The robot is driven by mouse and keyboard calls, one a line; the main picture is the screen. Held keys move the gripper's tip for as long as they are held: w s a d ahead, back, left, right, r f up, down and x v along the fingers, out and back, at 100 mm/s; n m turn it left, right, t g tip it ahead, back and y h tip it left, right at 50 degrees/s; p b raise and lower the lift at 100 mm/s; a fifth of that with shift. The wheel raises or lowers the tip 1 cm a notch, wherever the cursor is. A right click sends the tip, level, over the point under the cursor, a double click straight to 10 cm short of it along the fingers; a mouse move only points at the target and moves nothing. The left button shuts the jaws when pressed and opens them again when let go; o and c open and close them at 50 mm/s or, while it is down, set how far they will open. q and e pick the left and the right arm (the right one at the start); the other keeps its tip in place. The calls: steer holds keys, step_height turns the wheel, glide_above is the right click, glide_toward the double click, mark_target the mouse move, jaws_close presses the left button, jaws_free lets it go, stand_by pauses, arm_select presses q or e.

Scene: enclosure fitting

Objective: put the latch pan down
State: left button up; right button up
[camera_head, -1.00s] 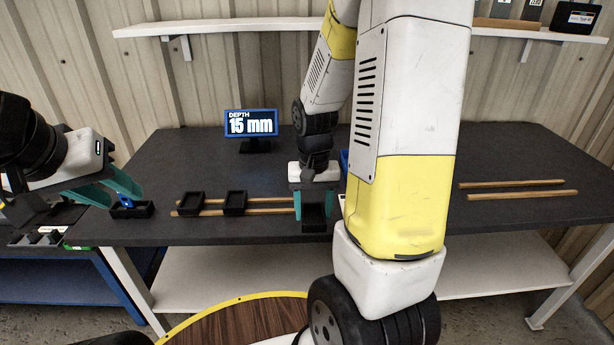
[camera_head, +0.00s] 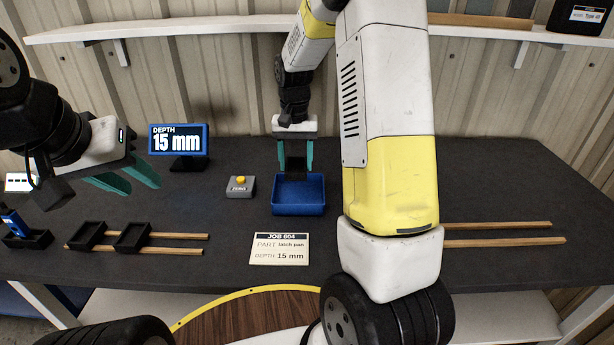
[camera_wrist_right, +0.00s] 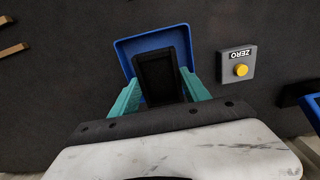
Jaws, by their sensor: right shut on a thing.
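The latch pan (camera_head: 293,163), a black open pan, is held tilted in my right gripper (camera_head: 296,168) above the back of a blue bin (camera_head: 299,208). In the right wrist view the pan (camera_wrist_right: 160,80) sits between the teal fingers (camera_wrist_right: 162,98), with the blue bin (camera_wrist_right: 126,46) behind it. I cannot tell whether the pan touches the bin. My left gripper (camera_head: 132,180) is open and empty, above the left part of the table.
Two black pans (camera_head: 132,237) sit on wooden rails (camera_head: 180,236). Another black pan (camera_head: 38,240) at far left holds a blue object (camera_head: 12,222). A display (camera_head: 179,140) reads 15 mm. A grey zero box (camera_head: 240,187) with a yellow button stands left of the bin.

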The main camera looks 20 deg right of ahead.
glide_above(299, 198)
step_height(299, 198, down, 6)
steer(key=shift+r, duration=0.15)
steer(key=shift+f, duration=2.05)
steer(key=shift+f, duration=0.2)
steer(key=o, duration=1.6)
steer(key=shift+o, duration=0.2)
